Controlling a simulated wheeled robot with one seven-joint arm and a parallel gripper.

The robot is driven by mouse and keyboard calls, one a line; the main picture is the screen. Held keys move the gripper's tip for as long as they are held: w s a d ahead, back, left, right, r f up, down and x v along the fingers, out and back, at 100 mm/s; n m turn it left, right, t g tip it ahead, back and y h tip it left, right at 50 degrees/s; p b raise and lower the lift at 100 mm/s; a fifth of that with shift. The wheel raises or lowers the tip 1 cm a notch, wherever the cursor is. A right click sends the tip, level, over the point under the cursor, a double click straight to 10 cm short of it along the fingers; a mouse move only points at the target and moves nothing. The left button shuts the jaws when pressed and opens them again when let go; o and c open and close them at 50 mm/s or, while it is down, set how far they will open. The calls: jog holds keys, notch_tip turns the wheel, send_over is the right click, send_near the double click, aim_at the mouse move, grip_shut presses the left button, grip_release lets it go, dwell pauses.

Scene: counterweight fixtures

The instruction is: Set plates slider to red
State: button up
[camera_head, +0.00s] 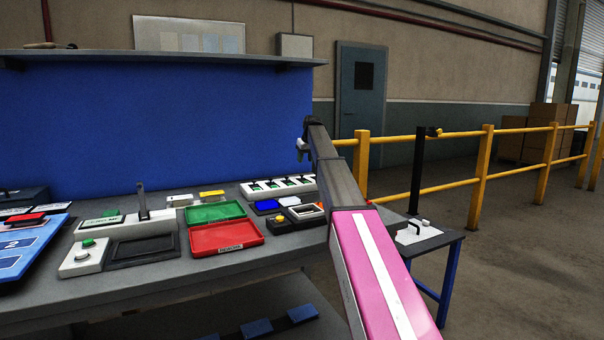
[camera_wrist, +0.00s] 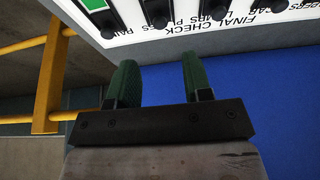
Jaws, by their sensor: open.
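A white slider panel (camera_head: 279,187) with several green-marked slots and dark knobs lies at the back right of the bench. The wrist view shows it (camera_wrist: 145,38) upside down at the top edge, printed "FINAL CHECK", with black knobs and a green patch (camera_wrist: 93,4) in one slot.
A green and red open case (camera_head: 225,238), a white button box (camera_head: 84,257) and a dark tray (camera_head: 142,250) stand on the grey bench. A blue backboard (camera_head: 150,130) rises behind. A yellow railing (camera_head: 450,187) runs to the right.

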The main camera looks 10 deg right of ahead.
aim_at(302, 175)
jog(key=x, duration=0.8)
jog(key=shift+w+f, duration=0.1)
jog(key=shift+f, duration=0.15)
grip_shut()
